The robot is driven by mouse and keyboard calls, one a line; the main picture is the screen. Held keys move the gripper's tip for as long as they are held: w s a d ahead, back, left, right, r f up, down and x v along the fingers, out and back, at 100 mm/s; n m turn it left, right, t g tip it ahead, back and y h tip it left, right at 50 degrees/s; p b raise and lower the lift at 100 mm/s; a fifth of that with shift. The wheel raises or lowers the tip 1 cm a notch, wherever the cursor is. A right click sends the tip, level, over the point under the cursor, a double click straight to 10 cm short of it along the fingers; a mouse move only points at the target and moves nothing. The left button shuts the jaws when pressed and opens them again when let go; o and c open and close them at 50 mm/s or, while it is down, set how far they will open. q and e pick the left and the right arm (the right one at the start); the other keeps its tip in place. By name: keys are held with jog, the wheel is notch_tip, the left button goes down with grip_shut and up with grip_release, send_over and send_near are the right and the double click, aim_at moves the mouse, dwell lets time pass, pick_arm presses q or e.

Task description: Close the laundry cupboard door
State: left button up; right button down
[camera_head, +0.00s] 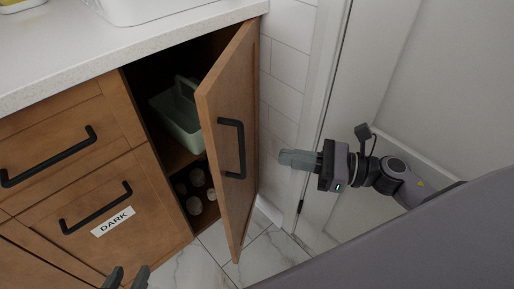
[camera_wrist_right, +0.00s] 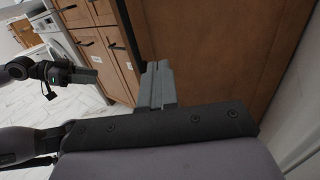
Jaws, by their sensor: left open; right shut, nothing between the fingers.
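The wooden laundry cupboard door (camera_head: 224,135) stands open, swung out from its hinges on the right, with a black bar handle (camera_head: 231,148) on the face toward my right arm. In the right wrist view the door (camera_wrist_right: 215,55) fills the upper right, close beyond the fingers. My right gripper (camera_head: 284,159) is shut and empty, right of the door at about handle height; its fingers (camera_wrist_right: 158,84) look apart from the door, though contact cannot be told for sure. My left gripper (camera_head: 127,278) is open at the bottom edge, in front of the drawers; it also shows in the right wrist view (camera_wrist_right: 92,77).
Inside the cupboard are a green caddy (camera_head: 178,119) and several pale rolled or bottle-like items (camera_head: 196,178). Drawers, one labelled DARK (camera_head: 113,221), lie left. A countertop (camera_head: 130,35) is above. A tiled wall (camera_head: 284,75) and white door frame (camera_head: 325,90) stand right.

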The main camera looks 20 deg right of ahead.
aim_at(230, 147)
pick_arm(q)
jog(key=shift+s+a+p, duration=0.1)
jog(key=shift+a+p, duration=0.15)
jog(key=shift+p, duration=0.15)
pick_arm(e)
jog(key=x, duration=1)
pick_arm(q)
jog(key=shift+f, duration=0.1)
pick_arm(e)
jog(key=shift+a, duration=0.1)
